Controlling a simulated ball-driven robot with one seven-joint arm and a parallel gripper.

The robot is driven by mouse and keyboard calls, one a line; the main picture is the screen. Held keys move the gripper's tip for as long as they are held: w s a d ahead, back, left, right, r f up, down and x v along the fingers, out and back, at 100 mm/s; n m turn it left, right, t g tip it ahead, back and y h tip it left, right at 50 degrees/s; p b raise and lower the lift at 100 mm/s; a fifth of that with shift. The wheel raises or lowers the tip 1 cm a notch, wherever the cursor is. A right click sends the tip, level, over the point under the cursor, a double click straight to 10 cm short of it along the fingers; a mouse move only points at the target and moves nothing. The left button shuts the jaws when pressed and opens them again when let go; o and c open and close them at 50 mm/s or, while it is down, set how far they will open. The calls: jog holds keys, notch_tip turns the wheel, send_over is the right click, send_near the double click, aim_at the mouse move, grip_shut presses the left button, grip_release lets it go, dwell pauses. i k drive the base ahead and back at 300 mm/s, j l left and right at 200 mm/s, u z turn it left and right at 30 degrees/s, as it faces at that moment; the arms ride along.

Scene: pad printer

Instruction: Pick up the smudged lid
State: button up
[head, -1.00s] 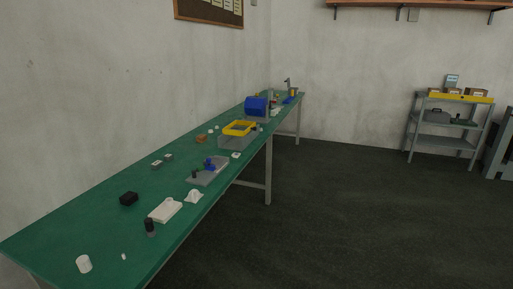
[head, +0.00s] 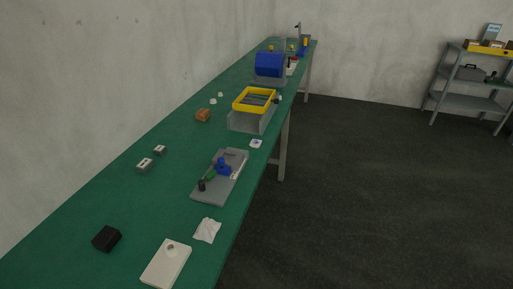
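A small white square piece with a bluish mark (head: 256,143) lies near the right edge of the green bench, in front of the grey tray; it may be the smudged lid, but it is too small to be sure. Two small white round pieces, one nearer (head: 213,101) and one farther (head: 220,95), lie toward the wall side; I see no smudge on them. My gripper is not in view.
The green bench (head: 145,205) runs along the wall. On it are a grey plate with blue and green parts (head: 212,188), a yellow frame (head: 241,104) on a grey tray, a blue-hooded machine (head: 269,65), a white pad (head: 160,268), crumpled cloth (head: 207,230) and black block (head: 106,239). Dark floor (head: 350,190) at right is clear.

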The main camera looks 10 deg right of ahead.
aim_at(252, 141)
jog(key=i+l+u, duration=0.1)
jog(key=i+l, duration=0.35)
jog(key=i, duration=0.15)
jog(key=i+l, duration=0.5)
jog(key=i+j+u, duration=0.05)
